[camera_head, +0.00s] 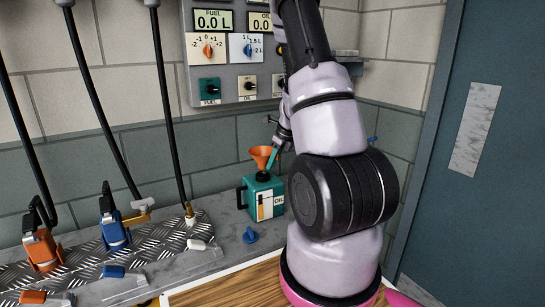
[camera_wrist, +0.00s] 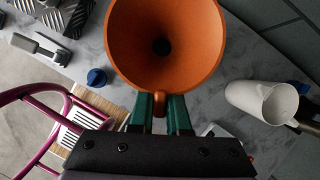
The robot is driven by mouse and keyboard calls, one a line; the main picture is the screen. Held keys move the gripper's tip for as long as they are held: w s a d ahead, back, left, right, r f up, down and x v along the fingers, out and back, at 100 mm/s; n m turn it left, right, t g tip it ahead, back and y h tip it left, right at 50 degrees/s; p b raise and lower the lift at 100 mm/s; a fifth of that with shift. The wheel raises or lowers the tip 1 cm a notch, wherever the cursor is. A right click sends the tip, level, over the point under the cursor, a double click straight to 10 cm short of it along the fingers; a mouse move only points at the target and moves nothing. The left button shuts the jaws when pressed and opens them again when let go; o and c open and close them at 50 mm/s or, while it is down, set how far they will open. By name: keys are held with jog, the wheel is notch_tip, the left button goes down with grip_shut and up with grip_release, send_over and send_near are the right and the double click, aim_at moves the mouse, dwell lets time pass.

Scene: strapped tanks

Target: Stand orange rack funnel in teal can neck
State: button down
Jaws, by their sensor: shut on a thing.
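The teal can (camera_head: 264,200) with an OIL label stands upright on the grey counter, its dark neck (camera_head: 262,176) on top. The orange funnel (camera_head: 262,153) is upright directly above the neck. Its lower end meets the neck in the head view, but I cannot tell how far inside it is. My gripper (camera_head: 275,150) is at the funnel's right side. In the wrist view, the teal fingers (camera_wrist: 160,112) are shut on the small tab of the funnel (camera_wrist: 190,45), whose wide mouth faces the camera. The can is hidden behind the funnel there.
A blue cap (camera_head: 250,236) lies on the counter before the can; it also shows in the wrist view (camera_wrist: 96,77). Orange (camera_head: 42,248) and blue (camera_head: 113,231) nozzles stand on the left plate. A white jug (camera_wrist: 262,101) is right in the wrist view. A control panel (camera_head: 230,60) hangs behind.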

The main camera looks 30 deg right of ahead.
aim_at(278, 158)
jog(key=shift+f, duration=0.65)
jog(key=shift+f, duration=1.05)
dwell(0.8)
jog(key=c, duration=0.8)
grip_release()
jog(key=v, duration=0.7)
jog(key=shift+s+r, duration=0.15)
jog(key=shift+r, duration=0.05)
